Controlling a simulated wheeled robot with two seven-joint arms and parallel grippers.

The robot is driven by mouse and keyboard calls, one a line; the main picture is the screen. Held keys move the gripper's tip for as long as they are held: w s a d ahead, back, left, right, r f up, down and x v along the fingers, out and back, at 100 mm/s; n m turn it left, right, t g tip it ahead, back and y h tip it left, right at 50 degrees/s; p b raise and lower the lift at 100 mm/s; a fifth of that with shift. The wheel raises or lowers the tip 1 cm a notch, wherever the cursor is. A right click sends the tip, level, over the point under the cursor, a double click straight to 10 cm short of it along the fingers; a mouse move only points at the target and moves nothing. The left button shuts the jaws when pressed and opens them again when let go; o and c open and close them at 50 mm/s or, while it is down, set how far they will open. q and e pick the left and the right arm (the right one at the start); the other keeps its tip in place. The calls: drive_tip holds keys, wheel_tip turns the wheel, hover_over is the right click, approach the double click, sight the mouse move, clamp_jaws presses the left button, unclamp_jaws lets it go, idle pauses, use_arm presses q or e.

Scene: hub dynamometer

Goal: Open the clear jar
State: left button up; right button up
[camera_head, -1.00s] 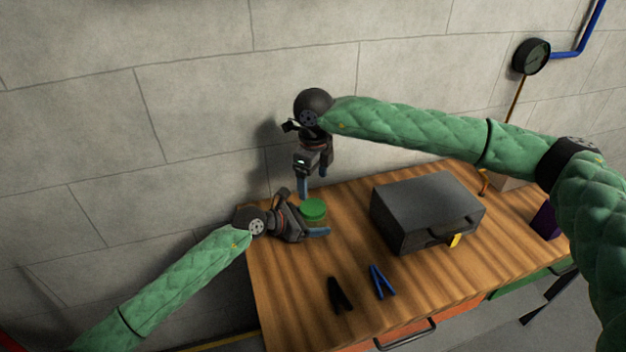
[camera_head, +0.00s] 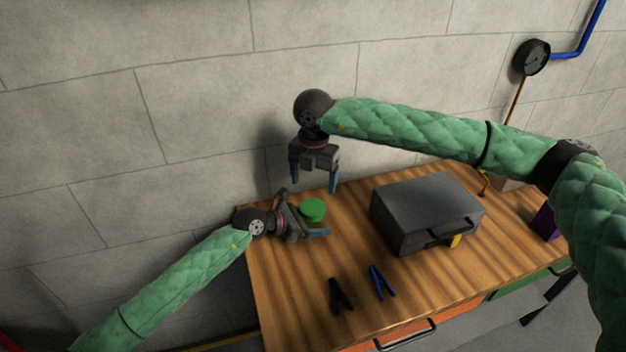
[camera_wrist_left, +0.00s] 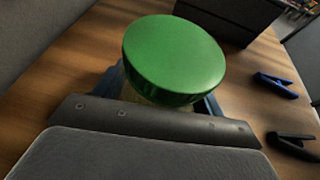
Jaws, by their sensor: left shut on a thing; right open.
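The clear jar (camera_wrist_left: 150,97) has a green lid (camera_head: 313,210) and stands at the back left of the wooden table. The lid fills the middle of the left wrist view (camera_wrist_left: 175,52) and is on the jar. My left gripper (camera_head: 308,225) is low beside the table's left edge and shut on the jar's body below the lid. Most of the jar's body is hidden behind the gripper. My right gripper (camera_head: 314,182) is open and empty, pointing down above and slightly behind the jar, with its fingertips apart from the lid.
A dark grey case (camera_head: 425,205) stands on the wooden table (camera_head: 290,300) right of the jar. A black clamp (camera_head: 340,296) and a blue clamp (camera_head: 382,282) lie at the front. The wall is close behind. The table's front left is clear.

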sight(313, 207)
drive_tip(key=m, duration=0.5)
drive_tip(key=shift+f, duration=4.1)
drive_tip(key=shift+c, duration=0.2)
drive_tip(key=c, duration=1)
drive_tip(key=shift+n, duration=1.5)
drive_tip(key=o, duration=1.1)
drive_tip(key=shift+r, duration=0.1)
